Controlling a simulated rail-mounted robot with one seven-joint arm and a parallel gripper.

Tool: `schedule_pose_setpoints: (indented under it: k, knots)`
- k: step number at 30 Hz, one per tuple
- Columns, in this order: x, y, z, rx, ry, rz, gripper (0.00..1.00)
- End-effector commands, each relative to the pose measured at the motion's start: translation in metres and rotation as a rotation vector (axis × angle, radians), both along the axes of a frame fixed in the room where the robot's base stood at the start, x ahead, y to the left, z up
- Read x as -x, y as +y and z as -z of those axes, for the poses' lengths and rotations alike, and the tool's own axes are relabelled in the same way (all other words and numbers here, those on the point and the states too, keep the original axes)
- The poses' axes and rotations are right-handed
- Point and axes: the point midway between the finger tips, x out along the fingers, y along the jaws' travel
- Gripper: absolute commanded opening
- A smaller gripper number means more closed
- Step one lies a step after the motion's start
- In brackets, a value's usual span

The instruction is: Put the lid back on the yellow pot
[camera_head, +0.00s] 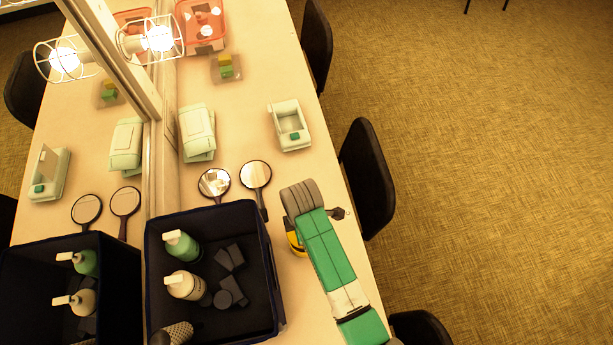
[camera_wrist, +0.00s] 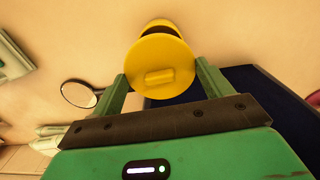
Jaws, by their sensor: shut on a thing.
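In the wrist view my gripper (camera_wrist: 161,72) has its two green fingers on either side of the round yellow lid (camera_wrist: 165,52) and is shut on it. The lid's flat face, with a short raised bar, faces the camera. The yellow pot (camera_wrist: 160,25) shows just beyond the lid, mostly hidden by it. A dark band shows between them; I cannot tell whether they touch. In the head view a bit of yellow pot or lid (camera_head: 294,240) shows beside my green arm, which hides the rest and my gripper's fingers.
A dark open bin (camera_head: 255,300) with pump bottles and dark items stands left of my arm. Two hand mirrors (camera_head: 256,174) lie beyond it. A pale open box (camera_head: 290,125) and a pale green case (camera_head: 197,132) lie farther back. A wall mirror lines the left; chairs stand right.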

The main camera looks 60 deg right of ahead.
Motion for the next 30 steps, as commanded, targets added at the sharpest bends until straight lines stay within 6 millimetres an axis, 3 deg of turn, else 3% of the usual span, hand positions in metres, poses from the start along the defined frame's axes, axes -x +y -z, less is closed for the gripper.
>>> schedule_pose_setpoints:
  k: [19, 30]
  knots:
    - [0.000, 0.000, 0.058, 0.001, -0.001, 0.003, 0.57]
    - [0.000, 0.000, 0.063, 0.000, 0.000, 0.003, 0.57]
